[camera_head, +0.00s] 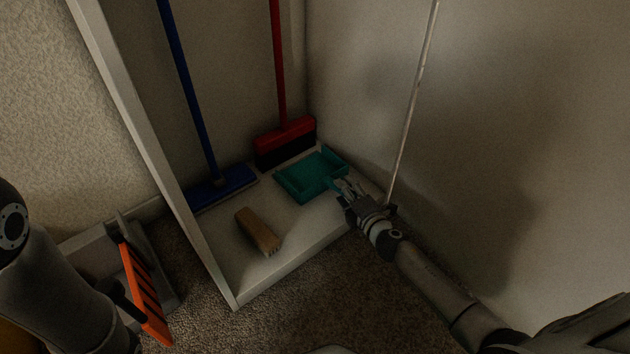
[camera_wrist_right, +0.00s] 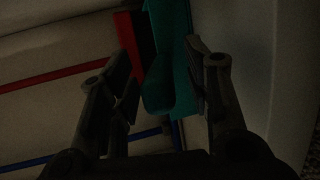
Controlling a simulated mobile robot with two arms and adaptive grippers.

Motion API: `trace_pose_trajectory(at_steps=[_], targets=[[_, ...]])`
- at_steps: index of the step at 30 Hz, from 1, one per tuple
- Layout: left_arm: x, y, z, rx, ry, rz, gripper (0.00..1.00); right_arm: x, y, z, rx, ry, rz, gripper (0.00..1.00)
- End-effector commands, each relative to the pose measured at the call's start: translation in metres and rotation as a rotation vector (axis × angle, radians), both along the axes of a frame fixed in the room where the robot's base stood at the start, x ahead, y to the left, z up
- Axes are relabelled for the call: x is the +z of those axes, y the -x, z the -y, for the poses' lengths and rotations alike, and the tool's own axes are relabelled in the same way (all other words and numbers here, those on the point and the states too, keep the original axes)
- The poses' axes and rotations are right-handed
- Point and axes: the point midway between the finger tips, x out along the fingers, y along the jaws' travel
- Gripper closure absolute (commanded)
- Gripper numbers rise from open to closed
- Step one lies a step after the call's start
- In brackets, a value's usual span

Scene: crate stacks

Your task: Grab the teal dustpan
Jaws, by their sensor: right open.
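The teal dustpan (camera_head: 308,178) lies on the white closet floor (camera_head: 262,276) near the back right corner, in front of the red broom. My right gripper (camera_head: 346,188) is at the dustpan's right side, near its handle end. In the right wrist view the dustpan (camera_wrist_right: 166,88) lies between and beyond the open fingers (camera_wrist_right: 160,85). I cannot tell whether a finger touches it. The handle is mostly hidden by the gripper. My left arm shows at the left edge of the head view, but its gripper fingers are not clear.
A red broom (camera_head: 285,140) and a blue broom (camera_head: 222,187) lean at the back. A wooden brush (camera_head: 258,231) lies in the front of the closet. An orange slatted object (camera_head: 145,292) stands lower left. A thin pale pole (camera_head: 412,100) leans by the right wall.

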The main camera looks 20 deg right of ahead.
Motion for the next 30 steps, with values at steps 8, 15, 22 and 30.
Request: trace_pose_trajectory(at_steps=[8,15,22,30], targets=[[-0.014,0.000,0.000,0.000,-0.001,0.000,1.00,-0.007,-0.023,-0.001,0.000,-0.001,-0.001,0.55],[-0.013,0.000,0.000,0.000,-0.001,0.000,1.00,-0.006,-0.023,-0.001,0.000,-0.001,-0.001,0.58],[-0.013,0.000,0.000,0.000,-0.001,0.000,1.00,-0.006,-0.023,-0.001,0.001,-0.001,-0.001,0.88],[-0.013,0.000,0.000,0.000,-0.001,0.000,1.00,-0.006,-0.024,-0.002,0.001,-0.001,0.001,1.00]])
